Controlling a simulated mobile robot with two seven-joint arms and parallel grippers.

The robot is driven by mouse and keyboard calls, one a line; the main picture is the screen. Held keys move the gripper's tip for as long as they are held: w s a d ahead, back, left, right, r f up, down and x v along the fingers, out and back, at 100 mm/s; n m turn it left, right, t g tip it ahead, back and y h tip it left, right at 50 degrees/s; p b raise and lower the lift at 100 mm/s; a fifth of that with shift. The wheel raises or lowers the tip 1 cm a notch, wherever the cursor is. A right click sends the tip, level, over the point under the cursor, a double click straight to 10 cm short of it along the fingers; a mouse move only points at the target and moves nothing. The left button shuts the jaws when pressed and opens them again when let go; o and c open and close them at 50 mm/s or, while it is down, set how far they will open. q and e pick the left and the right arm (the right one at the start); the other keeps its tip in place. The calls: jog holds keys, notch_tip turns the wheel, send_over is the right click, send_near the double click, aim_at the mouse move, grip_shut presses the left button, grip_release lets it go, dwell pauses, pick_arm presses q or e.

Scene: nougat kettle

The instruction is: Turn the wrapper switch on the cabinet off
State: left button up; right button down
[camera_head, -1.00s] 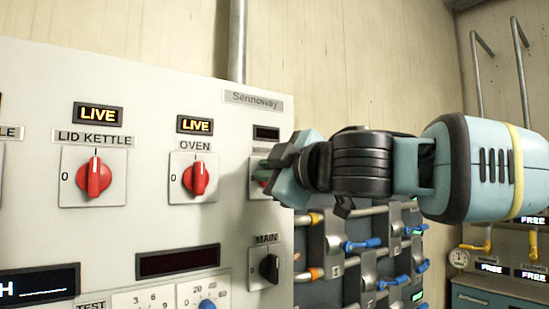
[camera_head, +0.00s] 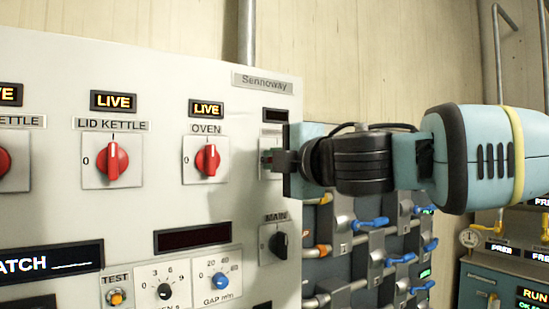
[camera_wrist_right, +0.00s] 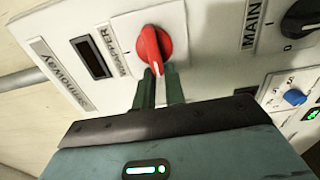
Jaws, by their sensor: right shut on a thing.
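The wrapper switch (camera_wrist_right: 152,48) is a red rotary knob on a pale plate of the cabinet (camera_head: 60,75), seen in the right wrist view under a label reading WRAPPER. The small display (camera_wrist_right: 89,58) by that label is dark; it is dark in the head view too. My right gripper (camera_wrist_right: 160,78) is shut on the pointer end of the red knob with its two green fingers. In the head view, my right gripper (camera_head: 275,159) reaches the panel from the right and hides most of the switch. My left gripper is not in view.
The black MAIN knob (camera_head: 279,243) sits just below the wrapper switch. The red OVEN (camera_head: 208,160) and LID KETTLE (camera_head: 113,161) knobs are to the left, with lit LIVE displays. Blue-handled valves (camera_head: 372,223) stand right of the cabinet, below my right arm.

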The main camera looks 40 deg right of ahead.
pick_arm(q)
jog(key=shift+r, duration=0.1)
pick_arm(e)
jog(key=shift+d+f, duration=0.1)
jog(key=shift+d, duration=0.1)
